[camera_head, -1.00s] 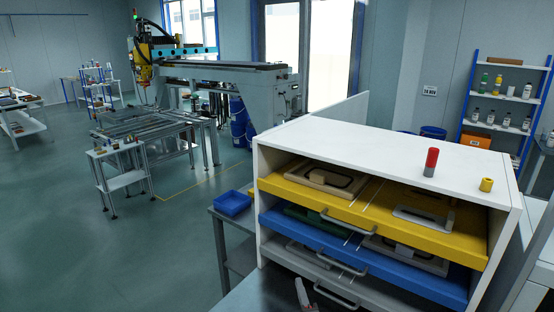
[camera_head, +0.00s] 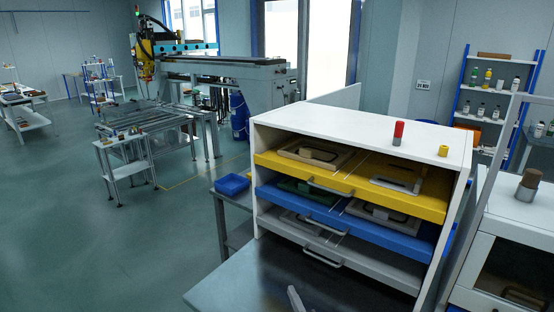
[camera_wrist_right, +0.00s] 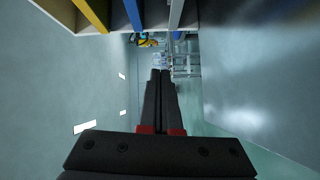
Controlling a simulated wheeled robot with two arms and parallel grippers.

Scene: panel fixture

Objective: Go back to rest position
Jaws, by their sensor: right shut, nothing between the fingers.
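My right gripper (camera_head: 296,298) shows only as a small grey tip at the bottom edge of the head view, in front of the drawer cabinet (camera_head: 262,135) and apart from it. In the right wrist view the right gripper (camera_wrist_right: 160,75) has its two dark fingers together, with nothing between them. The cabinet is white, with a yellow drawer (camera_head: 345,178), a blue drawer (camera_head: 390,238) and a grey drawer (camera_head: 370,278), all pulled partly out with flat parts in them. My left gripper is in neither view.
A dark table (camera_head: 240,285) lies in front, mostly bare. A blue bin (camera_head: 232,184) is at its left. A white cabinet (camera_head: 490,250) stands at the right.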

